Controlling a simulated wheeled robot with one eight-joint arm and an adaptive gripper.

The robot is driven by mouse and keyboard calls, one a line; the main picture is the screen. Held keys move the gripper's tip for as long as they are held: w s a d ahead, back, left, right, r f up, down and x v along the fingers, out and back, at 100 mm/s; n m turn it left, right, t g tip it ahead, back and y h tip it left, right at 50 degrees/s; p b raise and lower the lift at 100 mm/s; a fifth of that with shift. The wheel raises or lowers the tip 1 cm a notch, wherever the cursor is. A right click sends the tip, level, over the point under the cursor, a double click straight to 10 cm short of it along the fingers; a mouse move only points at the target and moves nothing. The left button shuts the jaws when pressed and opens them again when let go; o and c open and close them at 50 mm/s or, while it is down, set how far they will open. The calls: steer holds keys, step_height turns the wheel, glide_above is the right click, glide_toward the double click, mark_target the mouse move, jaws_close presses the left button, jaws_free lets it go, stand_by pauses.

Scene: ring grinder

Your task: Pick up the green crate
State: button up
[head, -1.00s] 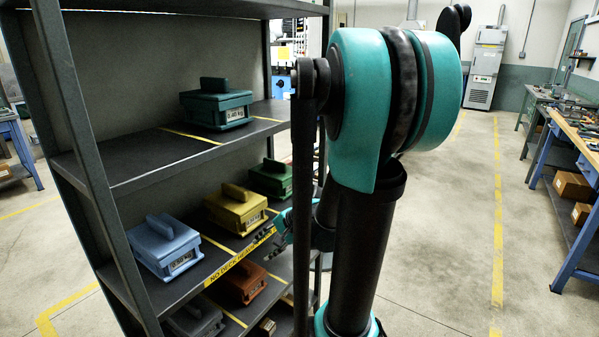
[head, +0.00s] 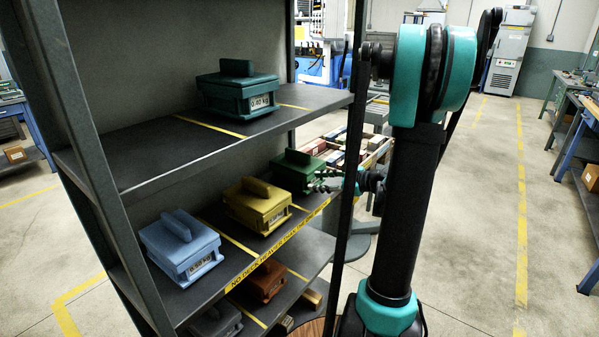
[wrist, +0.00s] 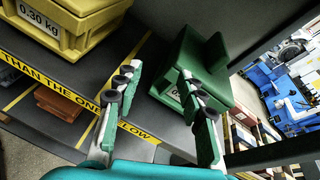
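The green crate (head: 297,171) sits at the right end of the middle shelf, with a raised handle on its lid. In the wrist view the green crate (wrist: 205,68) is just ahead, tilted in the picture, its label mostly hidden behind the right finger. My gripper (head: 322,181) reaches in from the right, close to the crate's right side. In the wrist view my gripper (wrist: 160,74) is open with nothing between its fingers. The right finger overlaps the crate in the picture; I cannot tell whether it touches.
A yellow crate (head: 257,207) and a blue crate (head: 182,250) share the middle shelf. A dark teal crate (head: 238,92) sits on the shelf above; an orange-brown crate (head: 265,282) is below. A shelf post (head: 345,210) stands near my arm. Open floor (head: 470,200) lies to the right.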

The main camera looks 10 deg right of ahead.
steer(key=w+d+r+m+t+y, duration=0.25)
steer(key=w+d+m, duration=0.2)
steer(key=d, duration=0.25)
glide_toward(297, 151)
steer(key=shift+m+t+h, duration=0.35)
steer(key=x, duration=0.4)
steer(key=shift+w+a+f, duration=0.15)
steer(key=shift+w+f, duration=0.05)
steer(key=shift+w, duration=0.1)
steer(key=shift+x, duration=2.75)
steer(key=shift+s+a+f, duration=0.1)
steer(key=shift+s, duration=0.05)
jaws_close()
